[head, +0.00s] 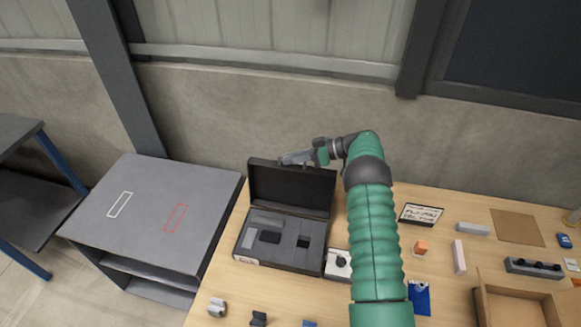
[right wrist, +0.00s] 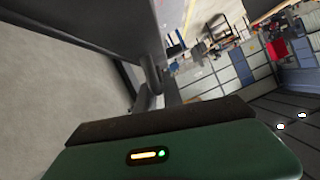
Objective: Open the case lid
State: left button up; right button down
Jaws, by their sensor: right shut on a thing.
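The black case (head: 240,250) stands on the wooden table, left of the middle in the head view. Its lid (head: 290,192) stands up at the back of the case, so the inside with grey compartments shows. My right gripper (head: 296,158) is at the lid's top edge and is shut on the lid, with my green arm reaching over from the right. The exact contact is partly hidden behind the lid. The right wrist view shows dark gripper parts close up. My left gripper is not in view.
A small white box with a black knob (head: 338,264) stands right of the case. A grey cabinet (head: 150,210) stands left of the table. A sign (head: 421,214), small parts and an open cardboard box (head: 490,305) lie to the right. The wall is close behind.

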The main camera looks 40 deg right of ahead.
jog(key=shift+w+d+f, duration=0.25)
jog(key=shift+w+d, duration=0.05)
jog(key=shift+d, duration=0.2)
jog(key=shift+a, duration=0.1)
jog(key=c, duration=1.8)
grip_release()
jog(key=shift+o, duration=0.2)
jog(key=shift+s+r, duration=0.1)
jog(key=b+v, duration=0.3)
jog(key=v, duration=1.3)
jog(key=shift+d+b, duration=0.4)
jog(key=shift+d, duration=0.05)
